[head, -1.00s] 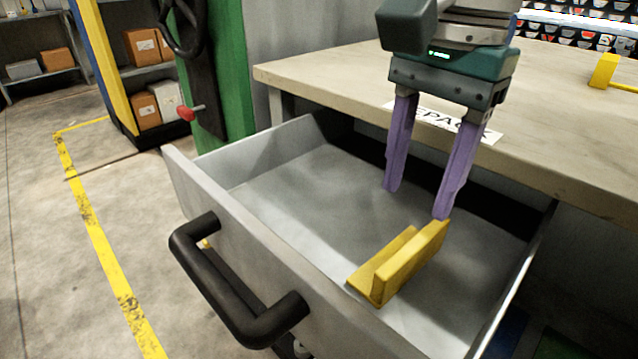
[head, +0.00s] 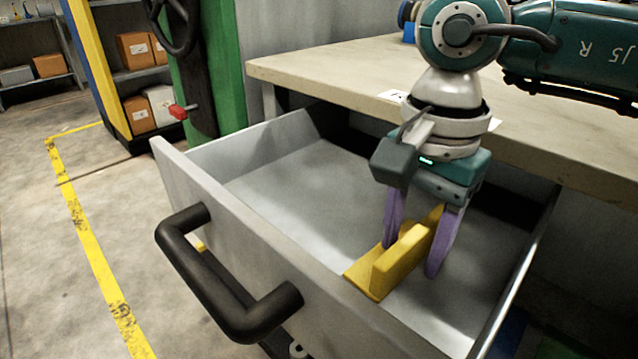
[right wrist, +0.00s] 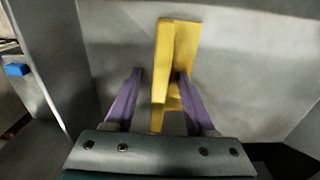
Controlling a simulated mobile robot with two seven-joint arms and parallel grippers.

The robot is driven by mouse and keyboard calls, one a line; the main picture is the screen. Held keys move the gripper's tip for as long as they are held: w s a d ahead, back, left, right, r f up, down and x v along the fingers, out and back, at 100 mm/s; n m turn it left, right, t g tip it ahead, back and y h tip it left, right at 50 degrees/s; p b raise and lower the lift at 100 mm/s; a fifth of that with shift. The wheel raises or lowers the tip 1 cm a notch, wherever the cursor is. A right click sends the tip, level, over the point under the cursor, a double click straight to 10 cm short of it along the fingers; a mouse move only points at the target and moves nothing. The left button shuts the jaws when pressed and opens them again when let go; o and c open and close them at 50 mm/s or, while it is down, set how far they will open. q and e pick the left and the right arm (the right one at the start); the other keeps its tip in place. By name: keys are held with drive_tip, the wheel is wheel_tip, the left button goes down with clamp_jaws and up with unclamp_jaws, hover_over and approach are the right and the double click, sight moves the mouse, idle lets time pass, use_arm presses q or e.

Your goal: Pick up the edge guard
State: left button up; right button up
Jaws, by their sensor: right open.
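The yellow L-shaped edge guard (head: 399,262) lies on the floor of the open drawer, near its front right. It also shows in the right wrist view (right wrist: 165,60), running away from the gripper between its fingers. My right gripper (head: 411,262) is down in the drawer with its purple fingers open. One finger is on each side of the guard's upright wall. In the right wrist view the right gripper (right wrist: 158,78) shows a gap on the left of the guard, while the right finger is close to or over its flange. My left gripper is not in view.
The grey drawer (head: 240,245) is pulled out, with a black handle (head: 225,285) on its front. A beige worktop (head: 330,72) overhangs the drawer's back. A green post (head: 225,80) stands behind left. The drawer floor left of the guard is bare.

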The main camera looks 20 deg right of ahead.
drive_tip(key=shift+c, duration=0.2)
clamp_jaws()
idle(0.5)
